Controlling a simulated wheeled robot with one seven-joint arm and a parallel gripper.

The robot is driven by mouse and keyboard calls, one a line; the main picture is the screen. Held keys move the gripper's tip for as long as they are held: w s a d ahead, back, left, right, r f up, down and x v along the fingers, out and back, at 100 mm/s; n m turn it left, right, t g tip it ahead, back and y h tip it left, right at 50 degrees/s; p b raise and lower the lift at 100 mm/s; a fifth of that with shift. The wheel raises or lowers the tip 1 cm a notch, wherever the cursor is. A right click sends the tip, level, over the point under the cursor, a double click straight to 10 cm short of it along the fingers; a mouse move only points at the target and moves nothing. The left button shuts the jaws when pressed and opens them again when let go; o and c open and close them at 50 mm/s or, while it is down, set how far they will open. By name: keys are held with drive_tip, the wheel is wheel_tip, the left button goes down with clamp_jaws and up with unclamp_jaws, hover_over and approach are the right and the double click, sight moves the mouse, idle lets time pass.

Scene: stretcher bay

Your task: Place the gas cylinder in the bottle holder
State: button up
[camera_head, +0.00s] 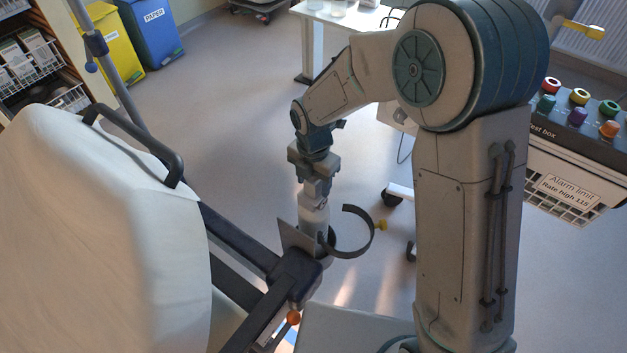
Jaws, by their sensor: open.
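The gas cylinder (313,218) is pale with a light shoulder and stands roughly upright below my gripper. The bottle holder (368,240) is fixed at the corner of the stretcher frame; it has a flat grey back plate, a dark curved band standing open to the right and a yellow knob. The cylinder is beside the back plate, with its lower part at the holder's base, partly hidden by the band. Whether it rests on the base cannot be told. My gripper (314,190) is open, pointing down at the cylinder's top, its fingers close around or just above the neck.
The stretcher (110,240) with its white mattress and black rail fills the left. A test box (580,135) with coloured sockets stands at the right. Yellow (108,50) and blue (152,35) bins and a white table (345,18) are behind. The middle floor is clear.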

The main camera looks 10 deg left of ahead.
wheel_tip(320, 180, up, 12)
drive_tip(key=shift+f+p, duration=0.1)
drive_tip(key=shift+p, duration=0.6)
drive_tip(key=s+d+r+m, duration=0.1)
drive_tip(key=s+d+m, duration=0.3)
drive_tip(key=d+m, duration=0.4)
drive_tip(key=s+d+r+m+t, duration=0.1)
drive_tip(key=s+d+r+m, duration=0.1)
drive_tip(key=s+d+m, duration=0.3)
drive_tip(key=s+d+r+m+t, duration=0.1)
drive_tip(key=s+d+m, duration=0.3)
drive_tip(key=d+m, duration=0.8)
drive_tip(key=r+m, duration=0.1)
drive_tip(key=m, duration=0.5)
drive_tip(key=shift+s+d+r+m, duration=0.2)
drive_tip(key=shift+d+m, duration=0.1)
drive_tip(key=shift+d, duration=0.1)
